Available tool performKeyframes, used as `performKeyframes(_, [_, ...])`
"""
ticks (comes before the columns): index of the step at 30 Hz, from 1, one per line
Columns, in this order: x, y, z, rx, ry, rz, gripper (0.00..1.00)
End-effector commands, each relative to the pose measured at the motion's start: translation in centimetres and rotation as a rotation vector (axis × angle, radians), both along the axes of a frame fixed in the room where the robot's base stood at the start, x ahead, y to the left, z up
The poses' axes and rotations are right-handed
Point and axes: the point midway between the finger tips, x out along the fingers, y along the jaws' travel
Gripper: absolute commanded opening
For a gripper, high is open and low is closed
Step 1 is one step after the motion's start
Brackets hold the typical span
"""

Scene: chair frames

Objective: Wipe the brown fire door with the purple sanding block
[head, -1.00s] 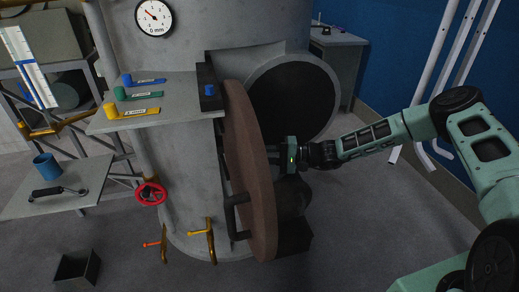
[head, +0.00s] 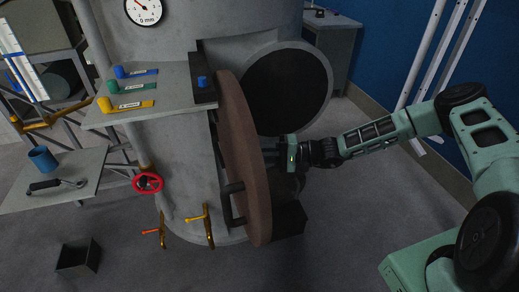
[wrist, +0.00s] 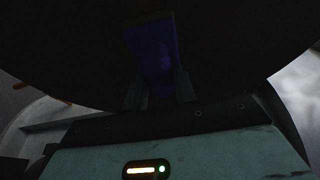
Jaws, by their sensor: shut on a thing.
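The brown fire door (head: 245,165) is a thick round disc standing open, seen nearly edge-on in the head view, with a dark handle on its left face. My gripper (wrist: 160,92) is at the door's right-hand side, its fingers partly hidden by the door in the head view. In the wrist view the purple sanding block (wrist: 152,48) sits between the fingers, dim in shadow. The dark door face fills the upper part of that view behind it. I cannot tell whether the block touches the door.
The grey boiler's round dark opening (head: 290,88) is behind the door. A shelf (head: 165,85) with coloured tags, a red valve wheel (head: 148,183) and orange-handled taps are to the left. A small black bin (head: 78,257) stands on the floor. The floor at front centre is clear.

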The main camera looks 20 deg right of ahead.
Motion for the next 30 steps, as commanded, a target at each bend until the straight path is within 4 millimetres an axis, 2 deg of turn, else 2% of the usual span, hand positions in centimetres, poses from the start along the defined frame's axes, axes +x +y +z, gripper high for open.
performKeyframes(9, [-2.6, -0.1, 0.3, 0.005, 0.002, -0.001, 0.09])
performKeyframes(17, [-3.4, -0.1, 0.2, 0.002, 0.001, -0.001, 0.09])
performKeyframes(27, [-6.2, -0.1, 0.3, 0.003, 0.001, 0.000, 0.09])
performKeyframes(30, [-6.5, -0.1, 0.2, 0.003, 0.000, 0.000, 0.09])
